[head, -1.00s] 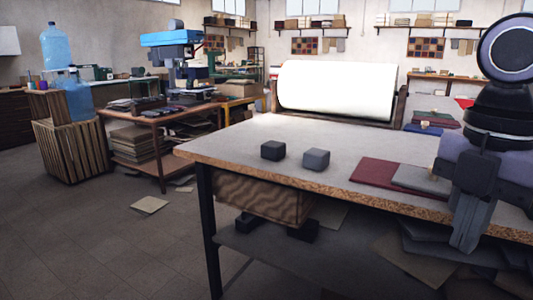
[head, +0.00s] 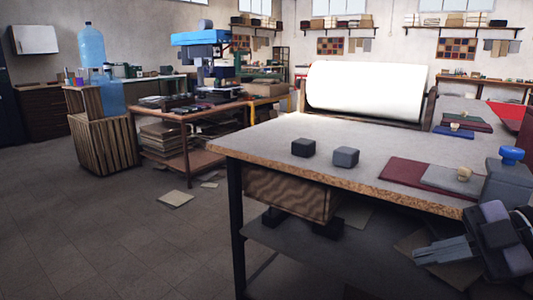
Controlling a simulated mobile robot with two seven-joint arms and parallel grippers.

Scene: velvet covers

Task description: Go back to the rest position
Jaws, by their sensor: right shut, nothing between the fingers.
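My right gripper (head: 447,252) is at the lower right of the head view, shut and empty. Its fingers point left, in front of the worktable's front edge and below the tabletop level. The worktable (head: 270,135) has a grey top with a rough chipboard edge. A maroon cover (head: 402,172) lies flat near its front edge, with a grey cover (head: 455,181) partly over it. A small wooden knob (head: 463,173) sits on the grey cover. My left gripper is out of view.
Two dark blocks, one left (head: 303,147) and one right (head: 345,157), stand on the tabletop. A large white roll (head: 365,90) is at the back. A blue-knobbed grey object (head: 511,155) is at the right edge, near my arm. The floor at left is mostly clear.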

